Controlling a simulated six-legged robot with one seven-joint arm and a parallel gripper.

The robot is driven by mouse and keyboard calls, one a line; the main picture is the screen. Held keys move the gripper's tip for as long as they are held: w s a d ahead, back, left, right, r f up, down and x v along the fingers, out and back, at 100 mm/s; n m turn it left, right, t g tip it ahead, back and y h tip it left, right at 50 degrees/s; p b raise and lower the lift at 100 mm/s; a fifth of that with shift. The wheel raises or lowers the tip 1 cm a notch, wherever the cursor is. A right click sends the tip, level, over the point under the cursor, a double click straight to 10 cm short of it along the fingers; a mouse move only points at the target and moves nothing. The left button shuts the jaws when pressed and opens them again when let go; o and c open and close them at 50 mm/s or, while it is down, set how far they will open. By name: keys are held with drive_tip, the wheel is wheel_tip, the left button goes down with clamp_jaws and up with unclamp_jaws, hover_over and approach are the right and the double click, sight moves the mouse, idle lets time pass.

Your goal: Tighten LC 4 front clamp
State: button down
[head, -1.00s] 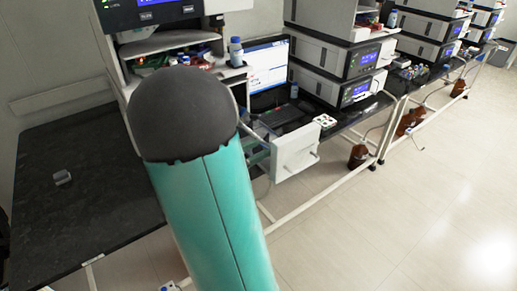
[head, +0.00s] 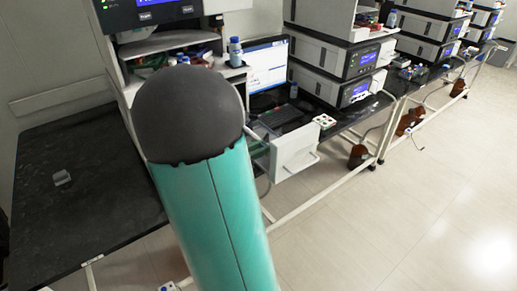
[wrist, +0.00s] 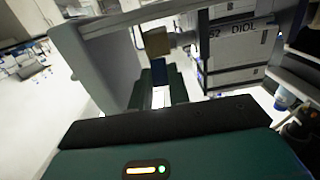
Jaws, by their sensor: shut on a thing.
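In the wrist view my gripper (wrist: 159,88) reaches up from the teal housing at the bottom. Its two teal fingers are close together, shut on a small dark blue piece (wrist: 158,70). A tan block (wrist: 158,42) sits at the upper end of that piece, next to a short grey shaft. I cannot tell which part of the LC 4 front clamp this is. A column box (wrist: 238,45) with black lettering ending in "DIOL" stands just behind and to the right. In the head view my own teal arm hides the gripper and the clamp.
A pale grey frame (wrist: 95,60) crosses the wrist view at the left and top, close to the fingers. In the head view stacked instruments (head: 335,65) stand on benches to the right. The black bench (head: 75,195) at left is mostly bare. Pale floor (head: 400,220) is open at right.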

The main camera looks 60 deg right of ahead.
drive_tip(key=y, duration=0.1)
drive_tip(key=d+r+t+y, duration=0.1)
drive_tip(key=shift+s+r+y, duration=0.15)
drive_tip(key=shift+s+y, duration=0.05)
drive_tip(key=shift+y, duration=0.2)
drive_tip(key=shift+s+d+r+t+y, duration=0.25)
drive_tip(key=shift+t+y, duration=0.3)
drive_tip(key=shift+y, duration=0.35)
drive_tip(key=shift+s+d+r+t+y, duration=0.15)
drive_tip(key=shift+d+t+y, duration=0.3)
drive_tip(key=shift+y, duration=0.45)
drive_tip(key=shift+w+a, duration=0.1)
drive_tip(key=c, duration=1.3)
unclamp_jaws()
drive_tip(key=v, duration=1.3)
drive_tip(key=shift+a+r, duration=0.3)
drive_tip(key=shift+a, duration=0.05)
